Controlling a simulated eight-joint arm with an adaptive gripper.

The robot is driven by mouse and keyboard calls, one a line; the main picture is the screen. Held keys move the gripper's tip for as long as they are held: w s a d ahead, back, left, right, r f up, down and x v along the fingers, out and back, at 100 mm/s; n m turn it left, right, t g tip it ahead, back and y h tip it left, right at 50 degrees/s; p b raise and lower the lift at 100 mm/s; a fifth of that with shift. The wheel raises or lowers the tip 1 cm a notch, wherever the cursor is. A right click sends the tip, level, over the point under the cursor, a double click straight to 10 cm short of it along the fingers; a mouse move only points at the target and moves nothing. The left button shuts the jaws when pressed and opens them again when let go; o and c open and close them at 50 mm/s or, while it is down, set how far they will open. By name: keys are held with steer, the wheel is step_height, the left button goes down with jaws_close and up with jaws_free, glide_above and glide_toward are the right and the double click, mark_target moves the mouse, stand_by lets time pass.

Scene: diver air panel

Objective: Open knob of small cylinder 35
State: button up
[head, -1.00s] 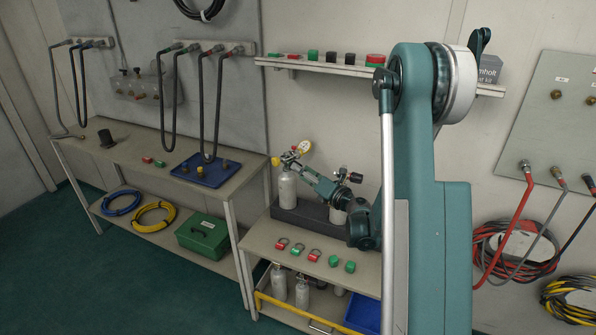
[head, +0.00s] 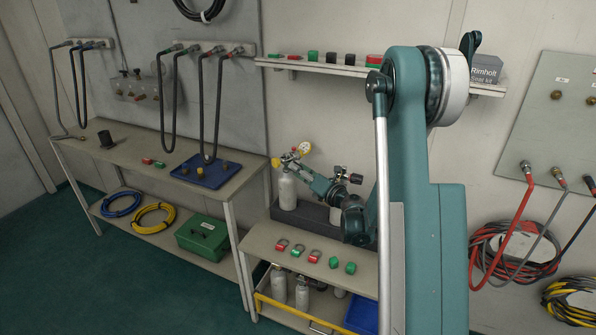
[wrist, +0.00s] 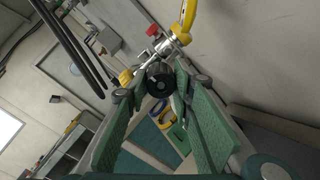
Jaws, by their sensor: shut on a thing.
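Two small grey cylinders stand in a black rack (head: 315,214) on the right bench. The left cylinder (head: 287,190) carries a valve with a yellow-rimmed gauge (head: 304,148). The right cylinder (head: 349,203) is mostly hidden by my arm; a black-knobbed valve (head: 346,175) shows above it. My gripper (head: 306,174) reaches left to the left cylinder's valve. In the wrist view my gripper (wrist: 161,84) is shut on a round black knob (wrist: 160,76), with a finger at each side. The valve's red part (wrist: 153,31) and yellow part (wrist: 125,77) lie beyond. No number is readable.
Red and green items (head: 298,249) lie along the bench front. More cylinders (head: 280,285) stand on the yellow-railed shelf below. A wall shelf (head: 330,66) with coloured knobs runs above. Dark hoses (head: 203,110) hang at the left bench.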

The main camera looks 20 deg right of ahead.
steer(key=shift+n+b, duration=0.85)
steer(key=shift+n, duration=1.45)
steer(key=o, duration=0.9)
steer(key=shift+d, duration=0.1)
steer(key=shift+v, duration=6)
steer(key=shift+o, duration=0.6)
steer(key=shift+f, duration=0.1)
